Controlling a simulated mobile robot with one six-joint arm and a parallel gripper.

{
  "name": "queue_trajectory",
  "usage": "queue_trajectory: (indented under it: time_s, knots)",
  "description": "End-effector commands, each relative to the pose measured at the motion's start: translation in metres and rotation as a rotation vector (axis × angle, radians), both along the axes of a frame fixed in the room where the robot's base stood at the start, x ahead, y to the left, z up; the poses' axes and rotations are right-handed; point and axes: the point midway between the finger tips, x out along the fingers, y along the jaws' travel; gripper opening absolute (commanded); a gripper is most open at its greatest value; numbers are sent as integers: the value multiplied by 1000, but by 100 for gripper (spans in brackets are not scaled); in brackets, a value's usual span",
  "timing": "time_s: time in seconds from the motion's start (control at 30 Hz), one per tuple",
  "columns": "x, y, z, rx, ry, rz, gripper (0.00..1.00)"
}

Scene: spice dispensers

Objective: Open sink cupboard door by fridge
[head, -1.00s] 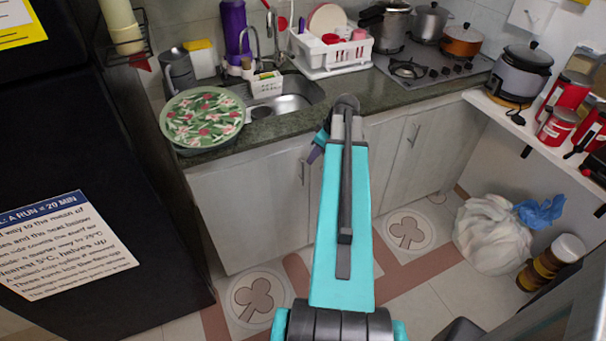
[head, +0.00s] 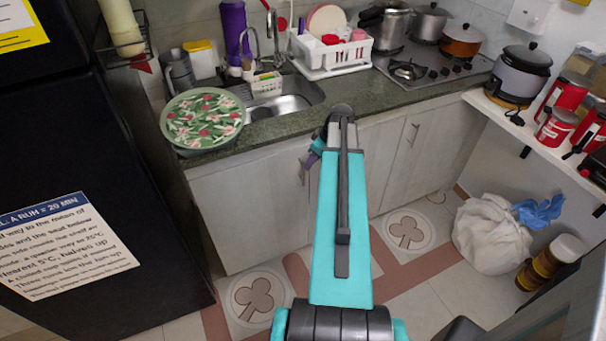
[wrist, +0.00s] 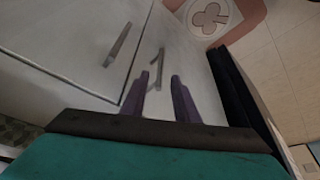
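The sink cupboard has pale grey doors under the dark green counter. The door by the fridge (head: 240,205) is closed, and its thin metal handle (head: 302,173) shows just left of my arm. In the wrist view this handle (wrist: 157,68) appears in the gap between my fingertips, with no clear contact. The neighbouring door (wrist: 70,35) is also closed, with its own handle (wrist: 118,43) left of the seam. My gripper (wrist: 159,76) is open, its two purple fingers apart and pointing at the door. In the head view my arm hides most of the gripper.
The black fridge (head: 70,150) stands at the left. A sink (head: 290,103), a floral-lidded bowl (head: 203,118) and a dish rack (head: 335,55) are on the counter. A white bag (head: 490,235) lies on the floor at the right. Tiled floor before the doors is clear.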

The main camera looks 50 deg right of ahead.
Motion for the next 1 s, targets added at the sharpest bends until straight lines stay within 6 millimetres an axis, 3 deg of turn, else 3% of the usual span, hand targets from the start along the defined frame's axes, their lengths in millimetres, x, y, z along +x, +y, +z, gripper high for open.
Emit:
queue_trajectory:
  time_s: [0.7, 1.0]
  knots:
    - [30, 6, -71, 0, 1, 1, 28]
    - [37, 8, -91, 1, 0, 1, 28]
